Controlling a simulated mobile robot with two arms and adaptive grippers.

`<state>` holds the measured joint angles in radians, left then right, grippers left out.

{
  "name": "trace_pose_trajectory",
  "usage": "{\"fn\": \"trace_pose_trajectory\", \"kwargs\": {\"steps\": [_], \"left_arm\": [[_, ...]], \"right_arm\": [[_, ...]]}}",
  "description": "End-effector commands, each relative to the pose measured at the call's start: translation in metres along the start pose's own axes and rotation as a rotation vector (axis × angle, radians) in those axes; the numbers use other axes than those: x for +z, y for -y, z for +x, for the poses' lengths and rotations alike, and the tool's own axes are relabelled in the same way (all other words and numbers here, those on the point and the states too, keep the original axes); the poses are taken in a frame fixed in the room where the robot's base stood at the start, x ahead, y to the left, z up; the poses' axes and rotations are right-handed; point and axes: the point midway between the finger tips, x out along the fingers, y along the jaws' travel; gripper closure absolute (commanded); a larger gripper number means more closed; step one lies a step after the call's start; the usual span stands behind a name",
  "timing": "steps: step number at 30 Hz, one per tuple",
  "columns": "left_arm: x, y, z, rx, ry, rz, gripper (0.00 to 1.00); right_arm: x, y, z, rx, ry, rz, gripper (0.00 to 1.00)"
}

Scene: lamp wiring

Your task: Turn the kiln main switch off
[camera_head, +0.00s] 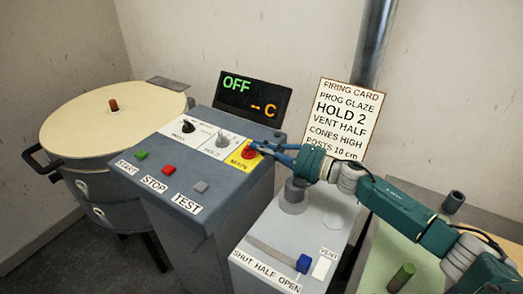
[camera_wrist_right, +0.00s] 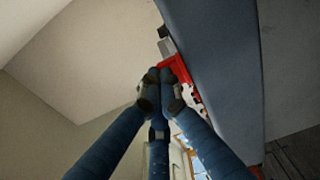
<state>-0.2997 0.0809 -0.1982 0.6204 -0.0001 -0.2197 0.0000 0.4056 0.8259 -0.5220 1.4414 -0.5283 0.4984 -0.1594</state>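The kiln main switch is a red rotary knob (camera_head: 249,152) on a yellow plate labelled MAIN (camera_head: 239,163), at the right end of the control box top. My right gripper (camera_head: 262,148) reaches in from the right with its blue fingers at the knob. In the right wrist view the fingertips (camera_wrist_right: 160,78) are close together against the red knob (camera_wrist_right: 178,68); whether they grip it or only touch it is hidden. The display (camera_head: 252,97) reads OFF in green and "-- C" in orange. My left gripper is not in view.
The control box (camera_head: 215,190) also carries PROG and HOLD knobs and green, red and grey buttons. A grey vent box (camera_head: 290,235) with a blue slider knob (camera_head: 304,262) stands below my right arm. The round kiln (camera_head: 95,130) is at the left.

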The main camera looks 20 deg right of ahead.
Motion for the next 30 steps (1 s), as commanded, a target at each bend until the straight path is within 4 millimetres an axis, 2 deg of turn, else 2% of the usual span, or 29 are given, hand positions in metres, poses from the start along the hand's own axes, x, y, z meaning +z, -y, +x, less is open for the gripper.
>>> {"fn": "trace_pose_trajectory", "kwargs": {"steps": [1, 6, 8, 18, 30], "left_arm": [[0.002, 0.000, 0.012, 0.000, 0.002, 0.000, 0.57], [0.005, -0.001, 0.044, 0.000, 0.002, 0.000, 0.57], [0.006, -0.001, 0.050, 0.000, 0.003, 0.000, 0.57], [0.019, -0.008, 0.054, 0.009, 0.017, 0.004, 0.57], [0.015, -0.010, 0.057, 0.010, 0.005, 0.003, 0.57]], "right_arm": [[0.002, 0.004, 0.003, 0.002, -0.025, -0.004, 1.00], [0.006, 0.007, 0.006, 0.004, -0.146, -0.006, 1.00], [0.007, 0.005, 0.007, 0.003, -0.181, -0.005, 1.00], [0.011, -0.001, 0.013, 0.003, -0.193, 0.000, 1.00], [0.011, 0.002, 0.015, -0.001, -0.196, 0.001, 1.00]]}}
